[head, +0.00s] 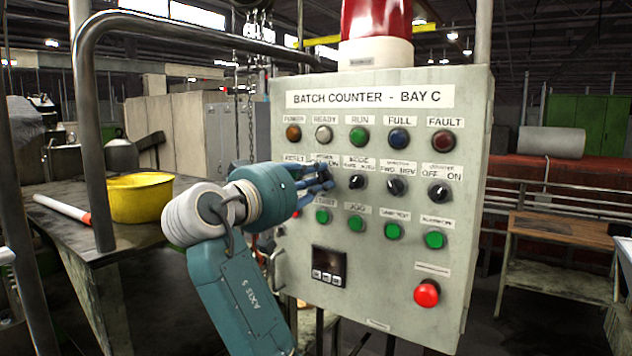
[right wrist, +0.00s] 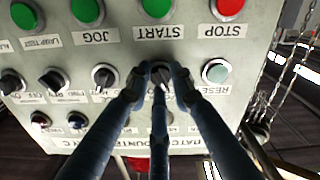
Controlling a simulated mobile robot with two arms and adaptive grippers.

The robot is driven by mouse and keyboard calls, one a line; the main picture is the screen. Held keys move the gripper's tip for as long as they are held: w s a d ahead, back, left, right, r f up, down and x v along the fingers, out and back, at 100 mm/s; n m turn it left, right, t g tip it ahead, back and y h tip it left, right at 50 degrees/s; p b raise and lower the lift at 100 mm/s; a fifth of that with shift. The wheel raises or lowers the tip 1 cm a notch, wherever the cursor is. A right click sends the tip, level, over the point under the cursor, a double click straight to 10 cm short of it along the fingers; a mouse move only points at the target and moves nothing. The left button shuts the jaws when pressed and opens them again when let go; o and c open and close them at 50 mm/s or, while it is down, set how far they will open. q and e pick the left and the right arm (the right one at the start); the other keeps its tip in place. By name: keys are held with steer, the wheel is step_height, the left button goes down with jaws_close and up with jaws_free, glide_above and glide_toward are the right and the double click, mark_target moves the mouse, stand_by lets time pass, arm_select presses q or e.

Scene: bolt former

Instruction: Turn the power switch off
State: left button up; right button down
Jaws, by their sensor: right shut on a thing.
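The power switch (right wrist: 162,75) is a black rotary knob in the switch row of the grey control panel (head: 390,270). My right gripper (head: 325,181) reaches it from the left and hides it in the head view. In the right wrist view, which shows the panel upside down, the blue fingers of my right gripper (right wrist: 159,74) are closed around the knob. The fingers cover much of it, so I cannot tell which way it points. Its label (head: 327,161) is partly covered. My left gripper is not in view.
The mode knob (head: 356,182) is close to the right of my fingers, and the white reset button (right wrist: 215,71) is on the other side. Green buttons (head: 357,223) lie below. A red button (head: 427,293) is lower right. A metal rail (head: 88,130) stands at left.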

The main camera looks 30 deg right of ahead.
steer(key=shift+f+n, duration=0.1)
steer(key=shift+n, duration=0.4)
steer(key=c, duration=1.5)
jaws_free()
steer(key=v, duration=1.2)
steer(key=shift+w, duration=0.1)
